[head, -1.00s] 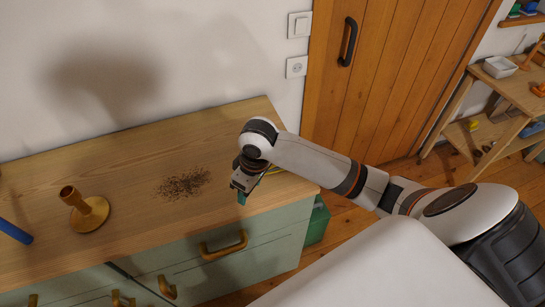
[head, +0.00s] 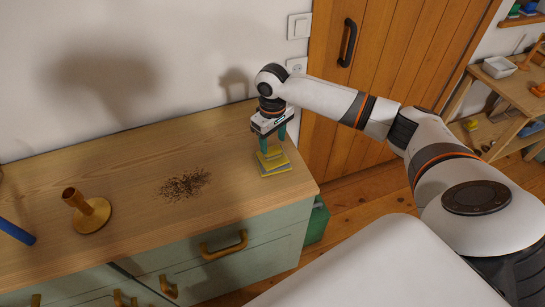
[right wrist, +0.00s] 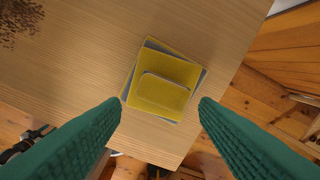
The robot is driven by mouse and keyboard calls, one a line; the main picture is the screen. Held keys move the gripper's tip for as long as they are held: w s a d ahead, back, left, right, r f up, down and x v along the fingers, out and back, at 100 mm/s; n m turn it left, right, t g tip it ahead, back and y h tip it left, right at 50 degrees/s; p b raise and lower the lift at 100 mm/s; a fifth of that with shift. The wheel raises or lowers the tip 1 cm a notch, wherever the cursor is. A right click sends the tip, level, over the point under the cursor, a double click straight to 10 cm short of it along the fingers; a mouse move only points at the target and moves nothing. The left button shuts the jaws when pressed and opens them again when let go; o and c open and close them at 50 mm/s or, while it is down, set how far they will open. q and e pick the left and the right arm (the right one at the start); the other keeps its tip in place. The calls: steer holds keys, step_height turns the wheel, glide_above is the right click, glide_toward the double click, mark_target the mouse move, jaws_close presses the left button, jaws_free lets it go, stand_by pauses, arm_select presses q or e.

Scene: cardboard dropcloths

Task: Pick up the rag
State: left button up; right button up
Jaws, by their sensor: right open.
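The rag (head: 274,170) looks like a folded yellow cloth with a grey-blue layer beneath and a smaller yellow raised part on top. It lies near the right end of the wooden counter top. It also shows in the right wrist view (right wrist: 164,88), slightly rotated, at the middle. My right gripper (head: 273,145) points down just over the rag, with its teal fingers apart. In the right wrist view the fingers (right wrist: 160,106) stand on either side of the rag's near part with nothing between them gripped. My left gripper is not in view.
Dark crumbs (head: 184,185) lie on the counter (head: 130,165) left of the rag. A brown candlestick-like stand (head: 91,213) and a blue rod (head: 15,232) are farther left. The wall is behind, and the counter's right edge is close to the rag.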

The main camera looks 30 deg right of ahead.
mark_target(273, 149)
steer(key=f, duration=0.3)
steer(key=f+p, duration=0.1)
steer(key=f, duration=0.1)
steer(key=shift+w+d+f, duration=0.1)
steer(key=shift+w+d, duration=0.05)
steer(key=shift+w, duration=0.1)
steer(key=c, duration=1)
steer(key=shift+r+b, duration=0.65)
steer(key=shift+r, duration=4.45)
steer(key=shift+c, duration=0.2)
